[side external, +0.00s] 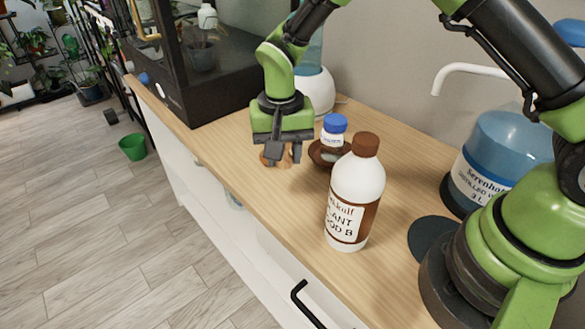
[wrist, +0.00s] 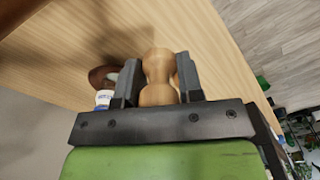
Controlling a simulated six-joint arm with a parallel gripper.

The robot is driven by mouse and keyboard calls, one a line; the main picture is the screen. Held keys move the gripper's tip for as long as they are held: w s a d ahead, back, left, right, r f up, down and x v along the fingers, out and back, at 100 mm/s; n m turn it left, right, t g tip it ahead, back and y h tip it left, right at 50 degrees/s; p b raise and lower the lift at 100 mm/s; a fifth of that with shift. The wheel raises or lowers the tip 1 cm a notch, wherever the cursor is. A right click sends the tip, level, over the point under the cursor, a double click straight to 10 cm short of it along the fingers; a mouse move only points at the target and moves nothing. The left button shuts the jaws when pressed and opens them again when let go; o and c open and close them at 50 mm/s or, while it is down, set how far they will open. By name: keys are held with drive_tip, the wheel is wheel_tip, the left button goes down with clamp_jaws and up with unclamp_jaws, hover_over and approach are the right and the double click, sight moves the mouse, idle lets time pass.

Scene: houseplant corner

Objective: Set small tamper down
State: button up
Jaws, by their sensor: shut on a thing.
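The small tamper is a light wooden piece with a narrowed waist, seen in the wrist view (wrist: 158,68) between the two dark fingers. My gripper (wrist: 158,84) is shut on it. In the side view my gripper (side external: 276,152) points down over the wooden counter, left of the brown bowl. There the tamper (side external: 270,160) shows only partly, behind and below the fingers. It is at or just above the counter top; I cannot tell whether it touches.
A brown bowl (side external: 322,155) with a blue-capped jar (side external: 333,132) stands close to the right of my gripper. A white plant food bottle (side external: 355,195) stands in front of it. A dark glass case (side external: 205,70) is behind left. The counter's front edge (side external: 215,172) is near; bare wood (side external: 285,205) lies in front.

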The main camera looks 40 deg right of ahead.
wheel_tip(320, 180, up, 2)
wheel_tip(320, 180, up, 5)
drive_tip(key=shift+d+f, duration=0.1)
drive_tip(key=shift+d, duration=0.05)
drive_tip(key=d+m, duration=0.2)
drive_tip(key=d, duration=0.3)
drive_tip(key=w+d+m, duration=0.1)
drive_tip(key=d+m, duration=0.2)
drive_tip(key=d, duration=0.1)
drive_tip(key=d+m, duration=0.2)
drive_tip(key=d, duration=0.3)
drive_tip(key=shift+w+d+f, duration=0.1)
drive_tip(key=shift+w+d, duration=0.25)
drive_tip(key=shift+w, duration=0.05)
drive_tip(key=s+d+m, duration=0.2)
drive_tip(key=d+m, duration=0.3)
drive_tip(key=d, duration=0.3)
drive_tip(key=m, duration=0.4)
hover_over(392, 142)
wheel_tip(392, 142, down, 10)
drive_tip(key=shift+f, duration=2.5)
drive_tip(key=shift+f, duration=0.15)
